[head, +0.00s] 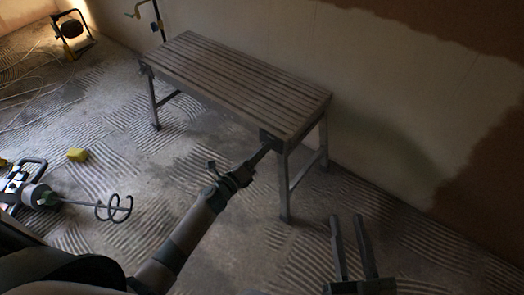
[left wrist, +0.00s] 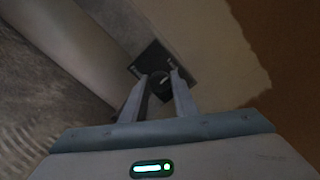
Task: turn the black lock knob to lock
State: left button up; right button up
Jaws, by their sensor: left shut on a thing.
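The black lock knob (left wrist: 161,82) sits on a dark plate (left wrist: 146,62) in the left wrist view. In the head view this dark lock body (head: 268,139) is at the near right corner of the slatted work platform (head: 250,92), by the top of a leg. My left gripper (left wrist: 159,78) is shut on the knob, with a finger on each side of it. In the head view my left gripper (head: 262,149) reaches up to the platform's corner. My right gripper (head: 350,222) is open and empty at the lower right, apart from the platform.
A work lamp (head: 71,28) stands at the far left. The plastered wall (head: 390,105) is close behind the platform.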

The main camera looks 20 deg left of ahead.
pick_arm(q)
jog(key=shift+f, duration=0.1)
jog(key=o, duration=1.1)
jog(key=shift+c, duration=0.2)
jog(key=shift+s, duration=0.15)
jog(key=v, duration=1.7)
jog(key=shift+p, duration=0.4)
pick_arm(e)
jog(key=shift+w+d+f+g+h, duration=0.15)
jog(key=shift+f+g, duration=0.3)
jog(key=shift+f, duration=0.25)
jog(key=shift+w+d+f+g+h, duration=0.15)
jog(key=shift+f+g, duration=0.3)
jog(key=shift+f, duration=0.25)
jog(key=shift+s+a, duration=0.1)
